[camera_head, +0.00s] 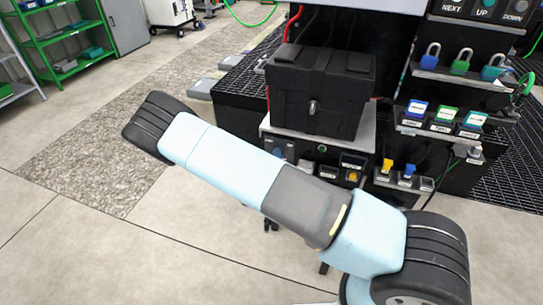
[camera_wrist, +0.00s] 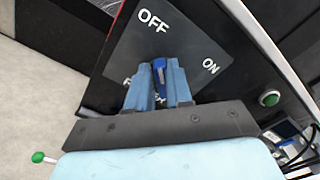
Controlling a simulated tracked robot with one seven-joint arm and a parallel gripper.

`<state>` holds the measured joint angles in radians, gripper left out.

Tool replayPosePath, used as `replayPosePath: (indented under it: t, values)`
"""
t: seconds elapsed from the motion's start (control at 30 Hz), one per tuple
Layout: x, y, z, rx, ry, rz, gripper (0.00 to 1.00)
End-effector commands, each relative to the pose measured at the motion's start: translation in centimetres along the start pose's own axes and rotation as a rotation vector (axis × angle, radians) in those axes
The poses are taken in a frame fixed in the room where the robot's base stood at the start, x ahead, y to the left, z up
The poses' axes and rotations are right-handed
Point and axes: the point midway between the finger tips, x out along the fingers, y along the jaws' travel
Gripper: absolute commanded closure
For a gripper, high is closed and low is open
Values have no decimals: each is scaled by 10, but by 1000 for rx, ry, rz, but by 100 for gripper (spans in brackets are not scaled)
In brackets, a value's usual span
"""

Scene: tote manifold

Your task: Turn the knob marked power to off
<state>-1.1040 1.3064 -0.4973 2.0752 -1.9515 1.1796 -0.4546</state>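In the wrist view a blue knob (camera_wrist: 159,66) sits on a dark grey plate (camera_wrist: 192,42) printed OFF at the top and ON at the right. The lettering below the knob is mostly covered by my fingers, so the knob's name cannot be read. My gripper (camera_wrist: 160,80) has its two blue fingers on either side of the knob, with a narrow gap between them. I cannot tell whether both fingers press on it. The knob's handle looks turned roughly toward OFF, but its exact setting is unclear. In the head view my arm hides the gripper.
A black lidded tote (camera_head: 320,95) stands above a control panel (camera_head: 352,160). Padlocks (camera_head: 461,62) and labelled switches (camera_head: 443,115) are on the right. In the wrist view a green button (camera_wrist: 269,98) is to the right of the plate. Open floor lies on the left.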

Motion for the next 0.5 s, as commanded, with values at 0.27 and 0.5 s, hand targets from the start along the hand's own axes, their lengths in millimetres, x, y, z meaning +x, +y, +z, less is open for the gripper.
replayPosePath:
  t: [0.27,0.5]
  values:
    - [-1,2,1,2,-1,4,58]
    - [-2,1,0,1,1,2,58]
